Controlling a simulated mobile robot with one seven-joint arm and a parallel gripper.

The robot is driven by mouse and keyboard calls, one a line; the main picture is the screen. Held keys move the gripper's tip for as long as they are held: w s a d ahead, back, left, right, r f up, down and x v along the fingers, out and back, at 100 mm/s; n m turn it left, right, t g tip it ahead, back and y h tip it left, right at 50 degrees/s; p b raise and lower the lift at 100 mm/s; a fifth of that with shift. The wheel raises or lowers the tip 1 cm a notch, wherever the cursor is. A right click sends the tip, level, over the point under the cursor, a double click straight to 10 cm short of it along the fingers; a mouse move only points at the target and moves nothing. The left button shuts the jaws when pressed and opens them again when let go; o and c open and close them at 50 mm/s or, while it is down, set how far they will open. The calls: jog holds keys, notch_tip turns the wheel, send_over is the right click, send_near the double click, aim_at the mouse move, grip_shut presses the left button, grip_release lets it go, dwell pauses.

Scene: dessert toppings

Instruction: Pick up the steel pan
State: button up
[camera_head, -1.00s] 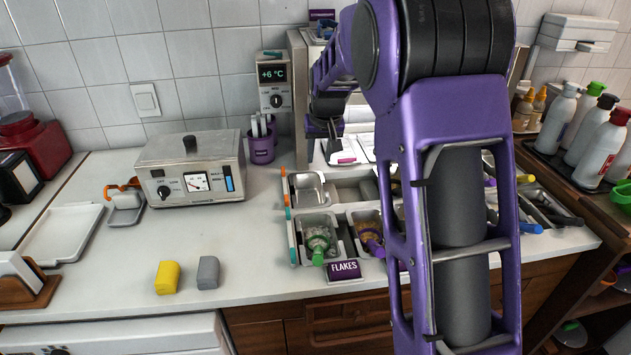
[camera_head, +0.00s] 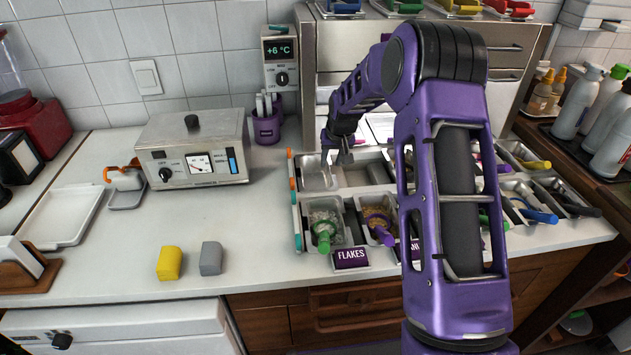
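The steel pan (camera_head: 314,175) is a small empty metal pan in the back left place of the topping rack (camera_head: 297,222). My gripper (camera_head: 337,158) is over the pan's back right part, pointing down. Its two fingers look apart, with nothing seen between them. It is small in view, and I cannot tell whether a fingertip touches the pan's rim.
In front of the pan are topping pans with a green-handled scoop (camera_head: 323,242) and a purple-handled scoop (camera_head: 383,235). A FLAKES sign (camera_head: 351,257) stands before them. A metal control box (camera_head: 194,150) is left. The counter between is clear. My arm hides the rack's middle.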

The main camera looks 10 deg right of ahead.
aim_at(329, 171)
jog(key=shift+s+x, duration=0.1)
jog(key=shift+x, duration=1.4)
jog(key=shift+s+x, duration=0.15)
jog(key=shift+x, duration=1.4)
jog(key=shift+f, duration=0.1)
jog(key=shift+c, duration=0.3)
grip_shut()
